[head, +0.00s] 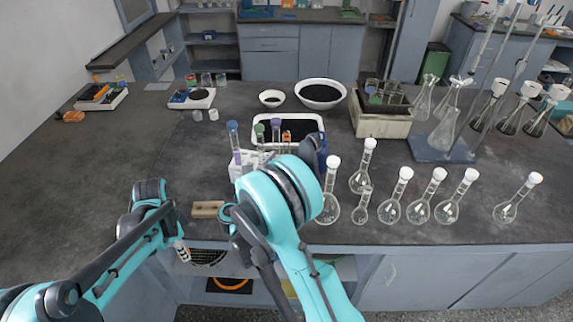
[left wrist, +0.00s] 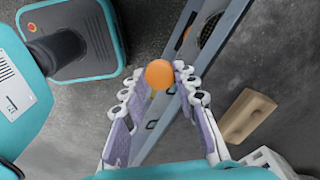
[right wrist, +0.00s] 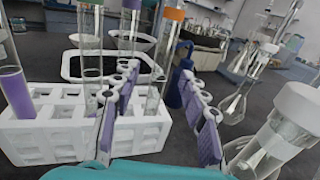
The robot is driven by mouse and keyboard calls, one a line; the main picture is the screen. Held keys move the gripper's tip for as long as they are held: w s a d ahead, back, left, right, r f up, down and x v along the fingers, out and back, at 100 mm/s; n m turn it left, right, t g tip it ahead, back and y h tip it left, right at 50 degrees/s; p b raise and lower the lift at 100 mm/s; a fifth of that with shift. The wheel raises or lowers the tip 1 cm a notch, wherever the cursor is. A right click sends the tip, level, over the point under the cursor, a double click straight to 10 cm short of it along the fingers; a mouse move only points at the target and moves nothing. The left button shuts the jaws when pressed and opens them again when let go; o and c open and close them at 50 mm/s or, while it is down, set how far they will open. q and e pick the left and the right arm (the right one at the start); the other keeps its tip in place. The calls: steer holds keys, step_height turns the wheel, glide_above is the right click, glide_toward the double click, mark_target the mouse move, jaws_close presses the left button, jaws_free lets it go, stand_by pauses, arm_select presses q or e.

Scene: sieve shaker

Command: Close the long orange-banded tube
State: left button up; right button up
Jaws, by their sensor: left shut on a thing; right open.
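The orange-banded tube (head: 287,136) stands in the white rack (head: 237,170) in the head view. In the right wrist view, its orange band (right wrist: 174,14) is at the top and its clear glass runs down between my fingers. My right gripper (right wrist: 157,72) is open, with one finger on each side of the tube in the picture; I cannot tell if either touches it. In the head view my own arm hides this gripper. My left gripper (head: 182,250) is shut on a round orange cap (left wrist: 160,74), low at the bench's front edge.
Other tubes with purple (right wrist: 12,90), green and blue bands stand in the rack. A blue bottle (right wrist: 178,88) is just behind. Several white-capped flasks (head: 390,208) stand to the right. A wooden block (head: 207,209) lies near the front edge.

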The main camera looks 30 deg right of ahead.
mark_target(286, 152)
arm_select(q)
steer(key=shift+f+b, duration=0.85)
steer(key=shift+f, duration=0.05)
arm_select(e)
steer(key=x, duration=0.4)
steer(key=shift+w+d, duration=0.15)
steer(key=shift+d, duration=0.25)
steer(key=shift+w+d+r, duration=0.1)
steer(key=shift+d, duration=0.05)
steer(key=shift+c, duration=0.3)
jaws_close()
